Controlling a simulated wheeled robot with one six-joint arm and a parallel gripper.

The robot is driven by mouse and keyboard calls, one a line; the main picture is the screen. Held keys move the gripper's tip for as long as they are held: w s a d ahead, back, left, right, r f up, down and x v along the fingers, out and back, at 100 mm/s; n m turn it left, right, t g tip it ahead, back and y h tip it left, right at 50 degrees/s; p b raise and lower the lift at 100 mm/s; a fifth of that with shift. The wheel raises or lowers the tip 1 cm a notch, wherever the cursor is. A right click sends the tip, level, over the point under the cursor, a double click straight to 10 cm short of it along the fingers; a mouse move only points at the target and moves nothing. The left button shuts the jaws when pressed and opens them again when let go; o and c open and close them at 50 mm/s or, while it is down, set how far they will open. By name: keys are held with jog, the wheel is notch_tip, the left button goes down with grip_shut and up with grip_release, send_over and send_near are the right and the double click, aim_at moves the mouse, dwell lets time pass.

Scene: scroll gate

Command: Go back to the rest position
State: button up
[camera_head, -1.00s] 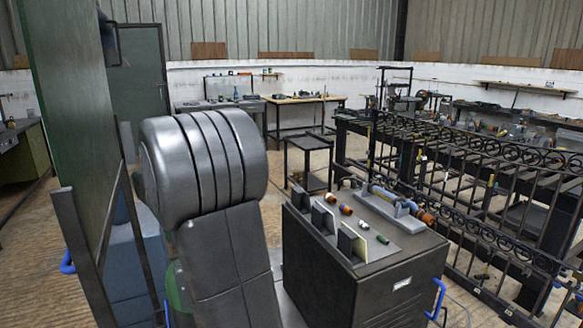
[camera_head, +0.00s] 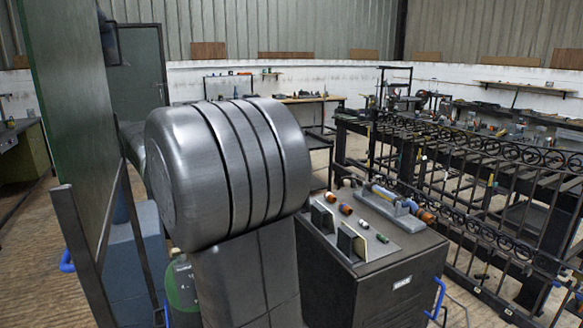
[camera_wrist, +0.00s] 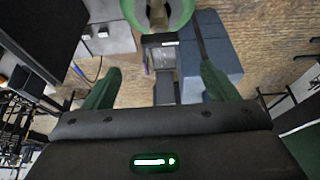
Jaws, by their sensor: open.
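My gripper (camera_wrist: 158,88) shows in the wrist view with its two green fingers spread wide apart. It is open, and nothing is between the fingers. Beyond them lie the floor, a blue-grey block and a green round thing at the top, which I cannot identify. In the head view the gripper is hidden; my large grey arm link fills the middle.
A dark cabinet (camera_head: 375,285) stands right of my arm, with several small coloured cylinders and a grey fixture on top. A scrolled iron gate (camera_head: 480,225) stands further right. A green panel (camera_head: 65,110) is close on the left. Workbenches line the back wall.

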jog(key=x, duration=1)
jog(key=shift+s, duration=0.1)
jog(key=shift+f, duration=0.15)
jog(key=shift+d+n, duration=0.1)
jog(key=shift+n, duration=0.6)
jog(key=shift+w+n+g+y, duration=0.1)
jog(key=shift+n+g+y, duration=0.3)
jog(key=shift+n, duration=0.6)
jog(key=shift+w+n+g+y, duration=0.1)
jog(key=shift+n+g+y, duration=0.25)
jog(key=shift+n, duration=0.65)
jog(key=n+g, duration=0.1)
jog(key=n, duration=0.2)
jog(key=n+g+y, duration=0.1)
jog(key=n, duration=0.1)
jog(key=shift+w+d+n, duration=0.1)
jog(key=shift+w+n, duration=0.05)
jog(key=shift+n, duration=0.25)
jog(key=v, duration=1)
jog(key=shift+r, duration=0.25)
jog(key=shift+d, duration=0.15)
